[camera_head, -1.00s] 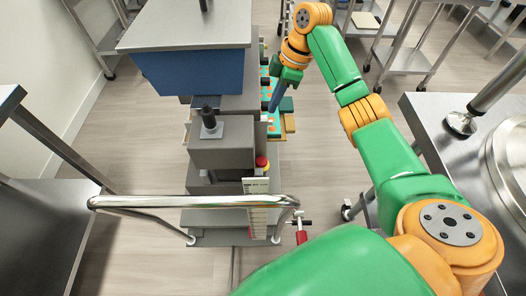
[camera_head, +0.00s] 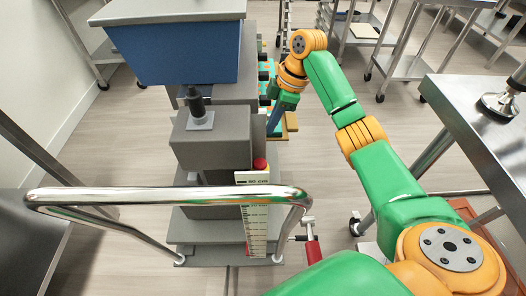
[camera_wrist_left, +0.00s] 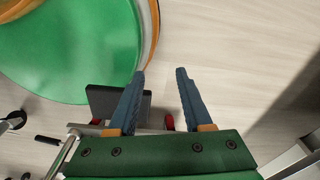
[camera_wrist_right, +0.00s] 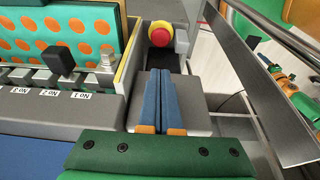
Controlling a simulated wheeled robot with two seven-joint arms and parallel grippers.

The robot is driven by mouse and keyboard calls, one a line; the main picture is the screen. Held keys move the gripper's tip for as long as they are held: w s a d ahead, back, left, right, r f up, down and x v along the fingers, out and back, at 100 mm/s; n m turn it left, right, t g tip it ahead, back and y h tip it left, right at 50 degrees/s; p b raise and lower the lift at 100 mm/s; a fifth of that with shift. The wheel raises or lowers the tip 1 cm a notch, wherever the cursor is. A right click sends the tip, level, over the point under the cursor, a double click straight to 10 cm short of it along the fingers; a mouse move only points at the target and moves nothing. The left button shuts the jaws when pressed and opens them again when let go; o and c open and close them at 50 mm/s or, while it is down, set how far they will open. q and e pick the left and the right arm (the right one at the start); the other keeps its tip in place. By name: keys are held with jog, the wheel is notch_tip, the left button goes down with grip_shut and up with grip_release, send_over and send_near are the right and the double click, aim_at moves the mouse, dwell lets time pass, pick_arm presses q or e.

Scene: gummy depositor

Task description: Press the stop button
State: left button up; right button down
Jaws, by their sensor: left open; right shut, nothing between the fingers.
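The stop button is a red mushroom knob (camera_head: 260,163) on the near right side of the grey depositor machine (camera_head: 210,140). My right gripper (camera_wrist_right: 160,72) is shut and empty, apart from the button, over a grey block of the machine. In the head view the right gripper (camera_head: 274,120) points down beside the machine's right side. My left gripper (camera_wrist_left: 160,72) is open and empty above the floor; it is not seen in the head view.
A chrome handrail (camera_head: 170,195) crosses in front of the machine, with a white scale plate (camera_head: 256,215) behind it. A blue hopper (camera_head: 180,50) stands above. A tray with orange dots (camera_wrist_right: 62,35) lies left of the button. A steel table (camera_head: 470,120) stands at right.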

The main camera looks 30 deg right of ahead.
aim_at(258, 163)
jog(key=b+x, duration=0.1)
jog(key=x, duration=0.3)
jog(key=b+x, duration=0.1)
jog(key=x, duration=0.7)
jog(key=shift+s+d+f+b, duration=0.1)
jog(key=shift+d+f+b, duration=0.2)
jog(key=shift+f+b, duration=0.15)
jog(key=shift+f, duration=0.55)
